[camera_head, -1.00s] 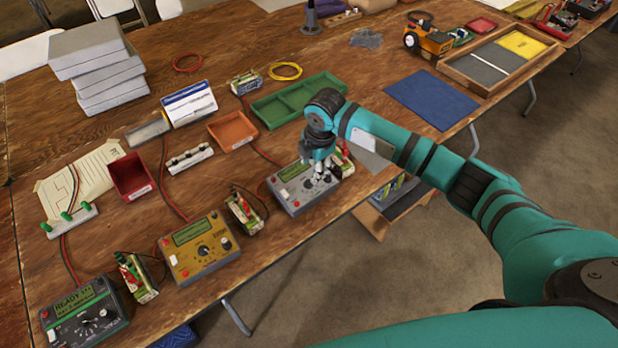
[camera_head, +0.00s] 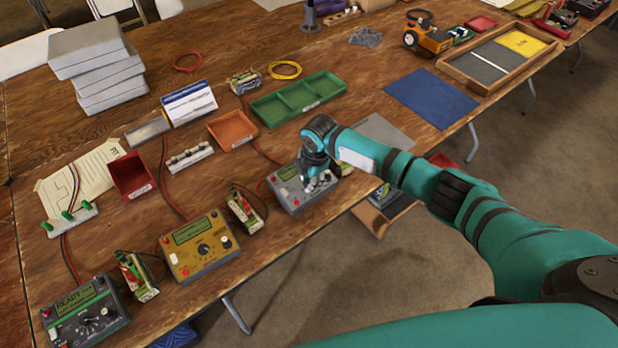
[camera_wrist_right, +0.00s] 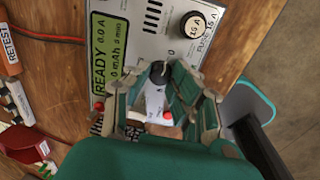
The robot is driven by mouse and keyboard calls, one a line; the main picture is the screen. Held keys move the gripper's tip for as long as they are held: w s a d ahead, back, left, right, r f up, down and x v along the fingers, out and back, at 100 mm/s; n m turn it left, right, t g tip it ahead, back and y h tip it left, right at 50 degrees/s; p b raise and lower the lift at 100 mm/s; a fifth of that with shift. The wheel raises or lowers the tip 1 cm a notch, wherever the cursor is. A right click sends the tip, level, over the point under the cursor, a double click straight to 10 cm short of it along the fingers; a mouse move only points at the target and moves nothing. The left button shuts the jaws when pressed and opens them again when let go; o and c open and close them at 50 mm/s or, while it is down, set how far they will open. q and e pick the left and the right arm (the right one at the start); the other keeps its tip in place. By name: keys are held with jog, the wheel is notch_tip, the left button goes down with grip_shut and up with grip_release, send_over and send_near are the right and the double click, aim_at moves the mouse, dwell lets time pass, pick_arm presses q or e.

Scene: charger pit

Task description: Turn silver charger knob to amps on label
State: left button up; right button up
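The silver charger (camera_head: 287,191) stands near the table's front edge, right of the yellow charger. My right gripper (camera_head: 318,182) is over its right part, pointing down. The black knob (camera_wrist_right: 158,72) lies between the spread fingertips of my right gripper (camera_wrist_right: 159,85). The fingers are apart; I cannot tell whether they touch the knob. My left gripper is not in view.
A yellow charger (camera_head: 196,246) and a dark charger (camera_head: 80,312) stand to the left on the table. A battery pack (camera_head: 243,210) with wires is close beside the silver charger. A green tray (camera_head: 298,97) and an orange tray (camera_head: 232,129) are behind it.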

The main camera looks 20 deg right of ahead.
grip_shut()
jog(key=m+p, duration=0.2)
jog(key=m, duration=0.1)
jog(key=shift+r, duration=0.1)
jog(key=m+p, duration=0.2)
jog(key=m, duration=0.2)
jog(key=shift+m+p, duration=0.3)
jog(key=shift+m, duration=0.1)
jog(key=shift+m+p, duration=0.8)
jog(key=shift+m, duration=1.1)
jog(key=o, duration=0.5)
grip_release()
